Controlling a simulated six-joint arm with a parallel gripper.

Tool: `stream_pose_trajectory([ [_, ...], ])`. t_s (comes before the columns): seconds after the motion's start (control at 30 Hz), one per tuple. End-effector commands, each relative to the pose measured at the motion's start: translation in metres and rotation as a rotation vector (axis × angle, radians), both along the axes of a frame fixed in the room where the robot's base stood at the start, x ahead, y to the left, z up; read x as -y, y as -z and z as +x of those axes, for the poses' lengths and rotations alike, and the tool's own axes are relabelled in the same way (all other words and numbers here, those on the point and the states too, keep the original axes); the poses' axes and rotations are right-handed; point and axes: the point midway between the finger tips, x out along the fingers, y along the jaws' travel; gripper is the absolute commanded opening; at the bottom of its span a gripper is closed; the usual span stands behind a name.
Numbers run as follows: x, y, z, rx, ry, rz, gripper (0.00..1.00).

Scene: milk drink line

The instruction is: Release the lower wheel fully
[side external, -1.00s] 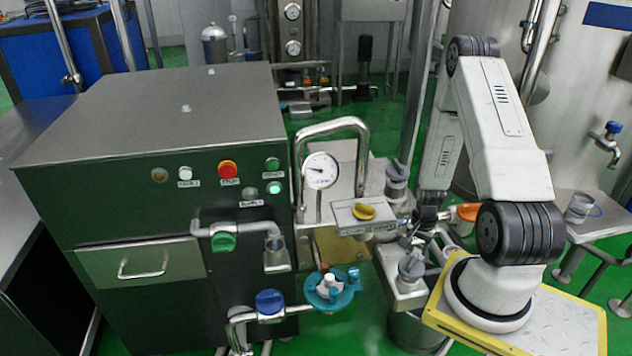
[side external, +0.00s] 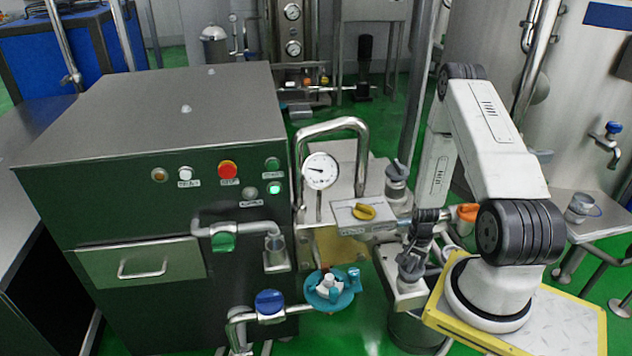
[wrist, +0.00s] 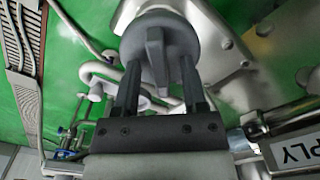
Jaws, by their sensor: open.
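The lower wheel (side external: 411,267) is a grey knob on the metal pipework, left of my base in the side view. In the wrist view the grey wheel (wrist: 155,45) shows a raised central grip bar on a round disc. My gripper (wrist: 158,72) is open, with one finger on each side of the bar and visible space between. In the side view my gripper (side external: 415,246) is just above the wheel and covers part of it. I cannot tell whether either finger touches the wheel. A similar grey upper wheel (side external: 397,171) stands farther back.
A metal box with a yellow knob (side external: 363,212) lies left of my gripper. An orange part (side external: 467,213) is close on the right. A pressure gauge (side external: 321,171) and bent pipe stand farther left. In the wrist view a label plate (wrist: 293,152) is at the lower right.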

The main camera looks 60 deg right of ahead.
Motion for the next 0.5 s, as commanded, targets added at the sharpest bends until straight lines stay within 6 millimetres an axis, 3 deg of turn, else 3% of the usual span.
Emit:
stream_pose_trajectory([
  [0.07, 0.0000, 0.0000, 0.0000, 0.000, 0.000, 0.000, 0.54],
  [0.23, 0.0000, -0.0001, 0.0000, 0.000, 0.000, 0.000, 0.00],
  [0.5, -0.0001, -0.0002, 0.0000, 0.000, -0.004, 0.000, 0.00],
])
